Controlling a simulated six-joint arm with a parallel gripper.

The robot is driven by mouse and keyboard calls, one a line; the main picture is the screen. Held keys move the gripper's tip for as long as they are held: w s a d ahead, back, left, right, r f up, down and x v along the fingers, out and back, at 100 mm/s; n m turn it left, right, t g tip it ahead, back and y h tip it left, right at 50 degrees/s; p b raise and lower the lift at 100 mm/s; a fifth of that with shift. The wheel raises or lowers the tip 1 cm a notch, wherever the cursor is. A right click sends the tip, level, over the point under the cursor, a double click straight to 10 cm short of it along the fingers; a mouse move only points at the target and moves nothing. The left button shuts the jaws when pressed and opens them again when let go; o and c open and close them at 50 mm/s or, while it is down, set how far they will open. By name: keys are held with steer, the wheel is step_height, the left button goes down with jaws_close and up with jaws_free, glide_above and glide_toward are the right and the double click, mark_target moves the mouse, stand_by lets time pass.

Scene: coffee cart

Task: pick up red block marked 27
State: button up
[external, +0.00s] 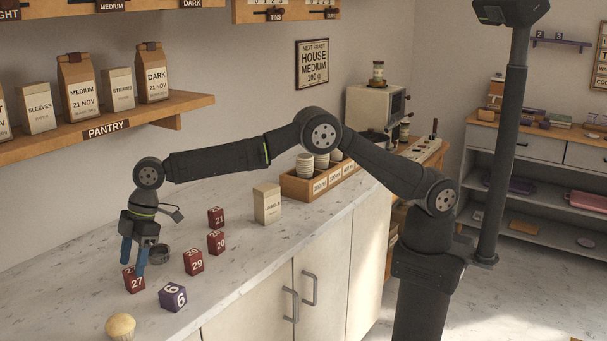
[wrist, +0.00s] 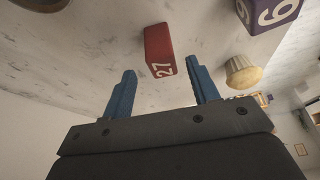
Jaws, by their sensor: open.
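The red block marked 27 (external: 135,281) stands on the marble counter at the left in the external view, below my gripper's fingertips. In the wrist view the same red block (wrist: 158,50) sits ahead of the gap between the fingers, with its number side showing. My gripper (external: 133,257) has blue fingers pointing down over the block. In the wrist view the gripper (wrist: 165,82) is open and empty, with one finger on each side. I cannot tell whether a finger touches the block.
A purple block marked 6 (external: 173,297) and a muffin (external: 121,327) stand near the block. Red blocks 29 (external: 194,262), 20 (external: 216,242) and 21 (external: 216,217) stand farther right. A round grey tin (external: 160,254) is just behind. The pantry shelf (external: 160,115) is above.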

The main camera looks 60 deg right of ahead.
mark_target(132, 269)
steer(key=x, duration=0.5)
steer(key=shift+s+d+f, duration=0.1)
steer(key=shift+s, duration=0.1)
steer(key=c, duration=1.1)
steer(key=shift+o, duration=0.2)
